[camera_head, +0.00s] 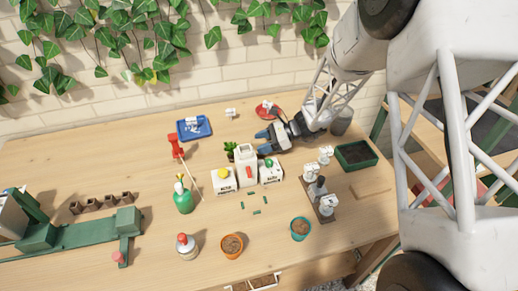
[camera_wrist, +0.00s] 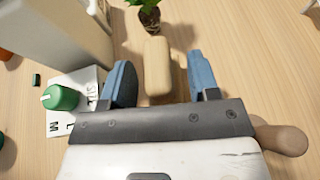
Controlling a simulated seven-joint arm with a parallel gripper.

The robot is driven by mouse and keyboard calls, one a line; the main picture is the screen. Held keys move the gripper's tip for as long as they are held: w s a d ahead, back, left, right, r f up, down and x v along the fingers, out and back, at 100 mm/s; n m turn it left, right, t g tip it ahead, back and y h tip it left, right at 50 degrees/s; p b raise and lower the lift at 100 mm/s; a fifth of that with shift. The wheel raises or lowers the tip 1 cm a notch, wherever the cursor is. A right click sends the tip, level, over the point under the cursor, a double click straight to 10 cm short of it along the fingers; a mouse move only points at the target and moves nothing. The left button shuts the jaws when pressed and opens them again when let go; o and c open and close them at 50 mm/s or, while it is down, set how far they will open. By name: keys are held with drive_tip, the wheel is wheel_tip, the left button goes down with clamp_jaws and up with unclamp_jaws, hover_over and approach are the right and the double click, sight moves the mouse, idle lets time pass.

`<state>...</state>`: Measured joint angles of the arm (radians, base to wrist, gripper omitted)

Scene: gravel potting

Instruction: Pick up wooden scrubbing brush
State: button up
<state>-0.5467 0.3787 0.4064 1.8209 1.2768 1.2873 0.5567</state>
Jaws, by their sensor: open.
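A pale wooden block-shaped piece, which looks like the wooden scrubbing brush (camera_wrist: 158,66), lies between the two blue fingers of my gripper (camera_wrist: 160,82) in the wrist view. The fingers stand apart, with a gap on each side of it. In the head view my gripper (camera_head: 264,142) is low over the table, just right of a tall white container. I cannot make out the brush there.
The tall white container (camera_head: 246,166) also shows left of the fingers in the wrist view (camera_wrist: 65,35). A small plant (camera_wrist: 149,14) stands beyond the brush. A rounded wooden end (camera_wrist: 281,137) sticks out at right. A green knob (camera_wrist: 60,97) is close by the left finger.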

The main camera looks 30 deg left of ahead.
sight(259, 140)
drive_tip(key=shift+s+a+f, duration=0.25)
drive_tip(key=shift+s+a, duration=0.1)
drive_tip(key=shift+a, duration=0.1)
idle(0.3)
drive_tip(key=c, duration=0.7)
drive_tip(key=shift+r, duration=0.15)
drive_tip(key=shift+r, duration=4.85)
